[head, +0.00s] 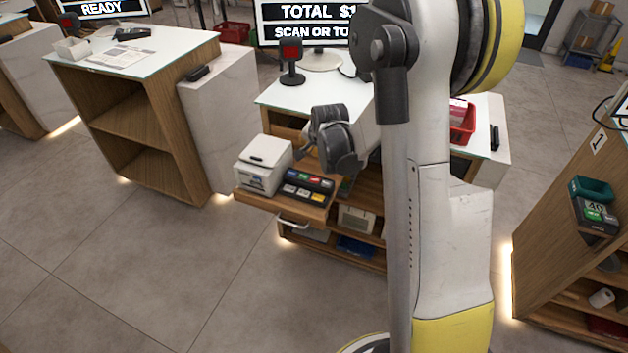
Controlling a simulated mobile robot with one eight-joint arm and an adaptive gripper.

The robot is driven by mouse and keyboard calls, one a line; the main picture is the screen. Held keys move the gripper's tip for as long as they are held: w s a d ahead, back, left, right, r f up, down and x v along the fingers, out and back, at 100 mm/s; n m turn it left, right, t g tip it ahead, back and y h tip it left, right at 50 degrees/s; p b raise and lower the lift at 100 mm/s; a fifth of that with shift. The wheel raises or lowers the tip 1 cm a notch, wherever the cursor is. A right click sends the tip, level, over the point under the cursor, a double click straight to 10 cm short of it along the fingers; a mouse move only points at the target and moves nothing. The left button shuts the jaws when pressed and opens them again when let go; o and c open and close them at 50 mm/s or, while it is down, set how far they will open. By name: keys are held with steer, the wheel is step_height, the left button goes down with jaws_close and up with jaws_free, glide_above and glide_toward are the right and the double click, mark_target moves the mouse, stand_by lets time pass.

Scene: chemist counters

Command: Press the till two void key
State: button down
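A dark keypad (306,187) with several coloured keys, among them red, green, yellow and white ones, lies on a wooden pull-out shelf (318,217) at the middle counter. The key labels are too small to read, so I cannot tell which is the void key. My gripper (304,153) is just above and behind the keypad in the picture, pointing down and left. It appears apart from the keys. Its fingers are small and partly hidden by my wrist, so I cannot tell whether they are open or shut.
A white printer (264,165) stands left of the keypad on the same shelf. A screen (310,22) and a dark scanner (291,63) stand behind. Another keypad (594,215) is on the right counter, marked 1. The floor at left front is clear.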

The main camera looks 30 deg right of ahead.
mark_target(313, 177)
steer(key=shift+f+b, duration=3.25)
steer(key=shift+f, duration=1.1)
steer(key=shift+f, duration=0.1)
steer(key=shift+f+b, duration=0.35)
steer(key=shift+b, duration=0.05)
steer(key=shift+f+b, duration=0.35)
steer(key=shift+b, duration=0.05)
steer(key=shift+r, duration=0.1)
steer(key=shift+r+p, duration=0.55)
steer(key=shift+r, duration=0.2)
steer(key=shift+r+p, duration=1.7)
steer(key=shift+r, duration=0.75)
steer(key=shift+r, duration=0.1)
